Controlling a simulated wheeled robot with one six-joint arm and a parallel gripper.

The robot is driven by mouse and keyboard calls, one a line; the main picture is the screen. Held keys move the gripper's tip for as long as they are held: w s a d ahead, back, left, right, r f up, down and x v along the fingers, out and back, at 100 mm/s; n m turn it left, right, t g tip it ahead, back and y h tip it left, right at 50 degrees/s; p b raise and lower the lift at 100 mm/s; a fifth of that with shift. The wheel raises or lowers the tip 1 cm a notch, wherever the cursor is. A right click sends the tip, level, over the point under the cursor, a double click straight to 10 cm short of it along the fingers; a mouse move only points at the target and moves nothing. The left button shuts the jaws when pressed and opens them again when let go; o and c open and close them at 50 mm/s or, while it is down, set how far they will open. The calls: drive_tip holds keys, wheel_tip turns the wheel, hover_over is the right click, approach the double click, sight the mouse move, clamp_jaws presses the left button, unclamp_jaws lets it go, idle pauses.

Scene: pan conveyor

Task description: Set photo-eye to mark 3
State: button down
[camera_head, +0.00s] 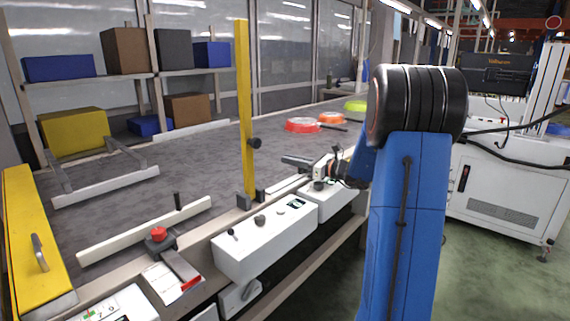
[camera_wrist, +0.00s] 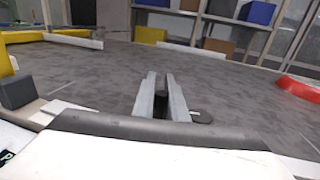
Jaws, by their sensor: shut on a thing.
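My gripper (camera_head: 290,160) is low over the conveyor's near edge, right of the yellow post, its fingers pointing left. In the wrist view its two grey fingers (camera_wrist: 160,88) are shut on a small dark piece (camera_wrist: 161,103), mostly hidden between them. It may be the photo-eye's knob, but I cannot tell for sure. A flat dark part (camera_wrist: 201,117) shows just right of the fingers. I cannot read any numbered marks near the gripper.
The grey conveyor belt (camera_head: 200,165) is mostly clear. A yellow post (camera_head: 245,110) rises left of my gripper. White control boxes (camera_head: 262,238) line the near edge. Shelves with boxes (camera_head: 125,50) stand behind.

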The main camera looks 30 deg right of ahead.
drive_tip(key=d, duration=0.2)
drive_tip(key=w+d, duration=0.2)
drive_tip(key=d, duration=0.1)
drive_tip(key=shift+d, duration=0.35)
drive_tip(key=c, duration=2)
unclamp_jaws()
drive_tip(key=shift+c, duration=0.2)
drive_tip(key=shift+d, duration=0.1)
drive_tip(key=v, duration=1.7)
drive_tip(key=shift+s+d, duration=0.1)
